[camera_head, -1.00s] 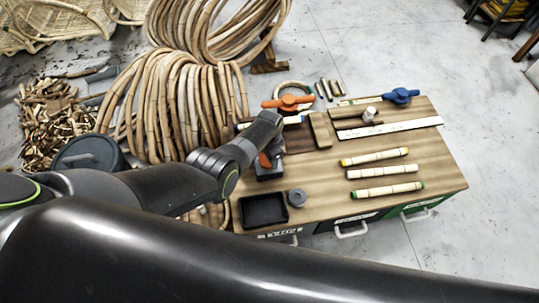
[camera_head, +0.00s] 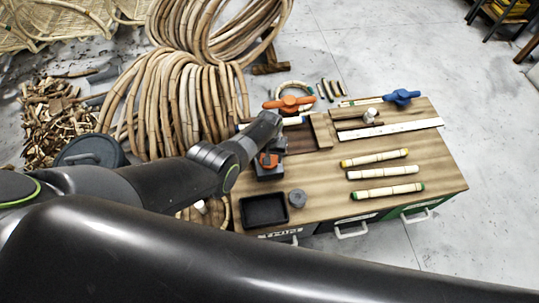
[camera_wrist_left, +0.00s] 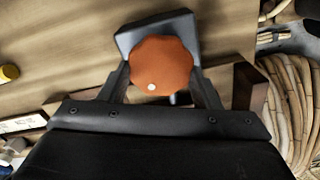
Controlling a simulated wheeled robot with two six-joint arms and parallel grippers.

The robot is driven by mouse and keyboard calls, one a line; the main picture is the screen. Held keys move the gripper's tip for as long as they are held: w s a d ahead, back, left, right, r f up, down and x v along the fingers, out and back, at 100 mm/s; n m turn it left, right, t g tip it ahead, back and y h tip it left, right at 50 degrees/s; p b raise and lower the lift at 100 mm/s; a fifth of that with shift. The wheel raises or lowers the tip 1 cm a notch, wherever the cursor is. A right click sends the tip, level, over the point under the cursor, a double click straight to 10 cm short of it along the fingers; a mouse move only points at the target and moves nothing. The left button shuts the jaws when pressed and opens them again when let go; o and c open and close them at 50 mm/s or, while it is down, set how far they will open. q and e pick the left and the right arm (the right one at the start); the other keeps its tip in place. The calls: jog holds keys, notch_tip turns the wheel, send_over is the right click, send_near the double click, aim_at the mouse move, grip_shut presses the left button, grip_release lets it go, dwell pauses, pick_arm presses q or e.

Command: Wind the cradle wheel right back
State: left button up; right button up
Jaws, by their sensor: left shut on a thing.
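The cradle wheel is an orange scalloped knob with a white dot on its face (camera_wrist_left: 165,62), set on a dark grey block (camera_wrist_left: 128,38). In the head view the wheel (camera_head: 268,160) shows at the near left edge of the bench, partly hidden by my left wrist. My left gripper (camera_wrist_left: 162,84) has a dark finger on each side of the wheel and is shut on it. The white dot lies toward the lower left of the wheel's face in the wrist view. My right gripper is out of view.
The wooden bench (camera_head: 430,165) holds an orange-handled clamp (camera_head: 290,104), a blue-handled clamp (camera_head: 402,97), a white ruler (camera_head: 405,128), several pale rods, a black tray (camera_head: 264,210) and a grey cylinder (camera_head: 298,198). Rattan coils (camera_head: 170,100) stand at the left.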

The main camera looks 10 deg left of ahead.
pick_arm(q)
jog(key=n, duration=0.6)
jog(key=shift+a, duration=0.15)
jog(key=shift+n, duration=1.2)
jog(key=o, duration=1)
